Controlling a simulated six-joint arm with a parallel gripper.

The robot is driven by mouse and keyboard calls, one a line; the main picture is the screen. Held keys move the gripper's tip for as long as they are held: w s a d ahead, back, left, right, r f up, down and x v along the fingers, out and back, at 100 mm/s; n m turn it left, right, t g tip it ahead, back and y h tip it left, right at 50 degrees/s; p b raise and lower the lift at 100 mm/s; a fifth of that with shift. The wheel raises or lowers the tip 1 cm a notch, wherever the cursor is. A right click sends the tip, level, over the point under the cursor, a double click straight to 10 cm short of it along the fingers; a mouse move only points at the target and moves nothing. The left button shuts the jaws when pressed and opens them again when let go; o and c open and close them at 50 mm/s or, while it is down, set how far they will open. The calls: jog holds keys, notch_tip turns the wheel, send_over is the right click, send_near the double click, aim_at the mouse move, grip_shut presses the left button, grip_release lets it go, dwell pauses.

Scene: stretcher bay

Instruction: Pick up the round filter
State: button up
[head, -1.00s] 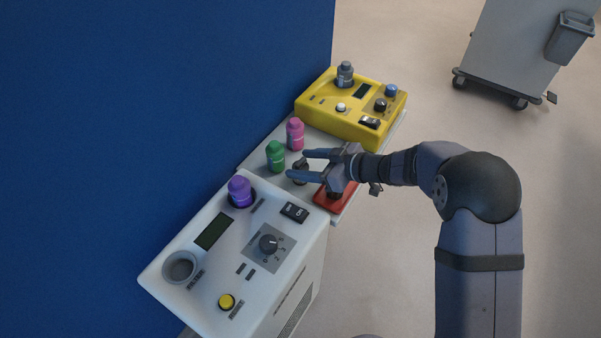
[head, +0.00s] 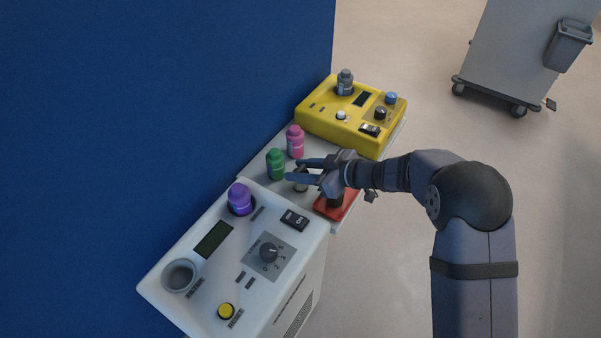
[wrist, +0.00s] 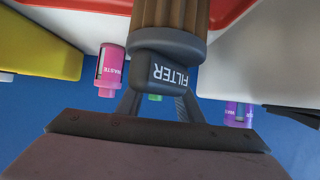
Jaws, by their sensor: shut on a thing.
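The round filter (wrist: 172,72) fills the upper middle of the wrist view. It has a dark grey cap marked FILTER and a brown ribbed body. My gripper (head: 296,171) is shut on it, with a finger on either side of the cap.
A green bottle (head: 275,166) and a pink bottle (head: 295,144) stand close behind my fingers. A red tray (head: 348,207) lies beside my wrist. The white machine (head: 200,265) with a purple bottle (head: 239,196) is in front; the yellow machine (head: 322,125) is behind.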

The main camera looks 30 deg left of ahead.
notch_tip(320, 180, up, 10)
jog(key=p, duration=0.3)
jog(key=shift+f, duration=0.2)
jog(key=shift+s+r, duration=0.1)
jog(key=shift+s, duration=0.1)
jog(key=s+a+n+g+h+p, duration=0.1)
jog(key=s+a+n+g+p, duration=0.1)
jog(key=s, duration=1)
jog(key=s+a+r+n+g+h+p, duration=0.1)
jog(key=s+a+n+g+p, duration=0.1)
jog(key=s, duration=1.1)
jog(key=s+a+n+g+h+p, duration=0.1)
jog(key=s+n+g+p, duration=0.2)
jog(key=s, duration=0.9)
jog(key=shift+s+a+r+n+g+h, duration=0.3)
jog(key=shift+a+r+n+g+h, duration=0.1)
jog(key=shift+n+g, duration=0.6)
notch_tip(320, 180, down, 6)
jog(key=b, duration=0.6)
jog(key=shift+r, duration=0.15)
jog(key=shift+p, duration=0.9)
jog(key=shift+f+b, duration=0.3)
jog(key=shift+f, duration=0.3)
